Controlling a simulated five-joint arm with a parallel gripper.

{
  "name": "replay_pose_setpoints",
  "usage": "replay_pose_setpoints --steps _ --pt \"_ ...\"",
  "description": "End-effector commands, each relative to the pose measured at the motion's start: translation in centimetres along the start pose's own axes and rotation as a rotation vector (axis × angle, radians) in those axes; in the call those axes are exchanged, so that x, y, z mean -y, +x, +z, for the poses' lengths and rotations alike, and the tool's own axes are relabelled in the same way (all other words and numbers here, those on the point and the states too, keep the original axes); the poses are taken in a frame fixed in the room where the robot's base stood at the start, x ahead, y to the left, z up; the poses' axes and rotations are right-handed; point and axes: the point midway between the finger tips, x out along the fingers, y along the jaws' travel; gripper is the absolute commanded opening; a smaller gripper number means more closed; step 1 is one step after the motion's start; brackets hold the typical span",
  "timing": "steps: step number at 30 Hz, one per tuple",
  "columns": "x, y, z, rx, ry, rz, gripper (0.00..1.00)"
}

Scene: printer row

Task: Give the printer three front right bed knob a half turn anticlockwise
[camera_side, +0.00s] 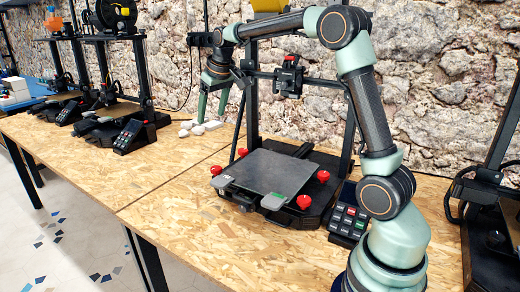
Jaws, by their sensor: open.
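A black printer with a grey bed plate (265,172) stands on the wooden bench in the middle of the view. No number is readable on it, so I cannot tell by label that it is printer three. Red knobs sit at the bed's corners. The front right knob (304,201) is at the near right corner, in plain view with nothing touching it. The front left knob (216,169) is at the left corner. My gripper (212,116) hangs pointing down, open and empty, above and left of the bed, far from the front right knob.
The printer's upright frame and print head (288,78) rise behind the bed. A keypad box (347,222) stands right of the bed. Small white pieces (198,129) lie on the bench. Other printers stand at left and far right. The front bench (190,215) is clear.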

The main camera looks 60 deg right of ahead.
Motion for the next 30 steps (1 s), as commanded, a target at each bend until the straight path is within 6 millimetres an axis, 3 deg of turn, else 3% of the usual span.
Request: replay_pose_setpoints --steps 14,30 --pt "-2.7 -2.9 5.0 0.077 0.601 0.036 0.77" --pt "-5.7 -8.2 17.8 0.177 1.962 0.265 0.77"
